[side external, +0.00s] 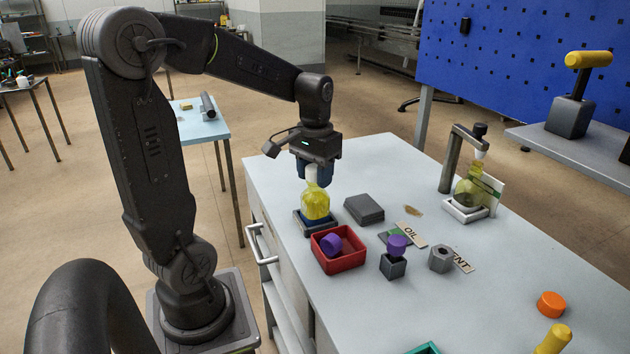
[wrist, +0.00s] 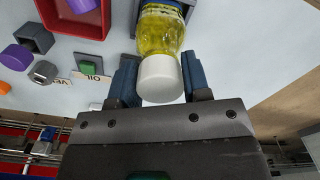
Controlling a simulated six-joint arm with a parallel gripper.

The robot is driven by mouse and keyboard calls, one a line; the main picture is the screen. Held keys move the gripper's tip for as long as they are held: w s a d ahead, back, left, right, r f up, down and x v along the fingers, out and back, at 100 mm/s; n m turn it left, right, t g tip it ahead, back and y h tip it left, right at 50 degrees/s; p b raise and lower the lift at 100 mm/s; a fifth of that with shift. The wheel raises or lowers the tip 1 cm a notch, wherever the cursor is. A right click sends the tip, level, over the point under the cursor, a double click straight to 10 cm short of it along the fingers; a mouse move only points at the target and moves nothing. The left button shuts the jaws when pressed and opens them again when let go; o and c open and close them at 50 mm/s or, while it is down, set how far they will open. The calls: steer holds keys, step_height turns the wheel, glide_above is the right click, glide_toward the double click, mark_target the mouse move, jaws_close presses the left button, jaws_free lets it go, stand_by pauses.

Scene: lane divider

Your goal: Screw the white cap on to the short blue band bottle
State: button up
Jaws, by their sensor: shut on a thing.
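The white cap (side external: 311,173) sits at the top of a bottle of yellow liquid (side external: 315,204), between the blue fingers of my gripper (side external: 316,176). My gripper is shut on the cap. In the wrist view the white cap (wrist: 160,79) lies between the two fingers (wrist: 160,84), in line with the bottle (wrist: 160,32). The bottle stands upright in a dark square holder (side external: 301,222).
A red tray (side external: 352,262) with a purple cap (side external: 331,243) is close in front of the bottle. A grey block (side external: 364,209) lies to its right. A second bottle (side external: 467,193) stands under a dark post (side external: 449,160). An orange cap (side external: 551,304) lies far right.

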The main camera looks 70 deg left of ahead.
steer(key=shift+m, duration=0.9)
steer(key=shift+m, duration=0.8)
steer(key=shift+m, duration=0.9)
steer(key=o, duration=0.6)
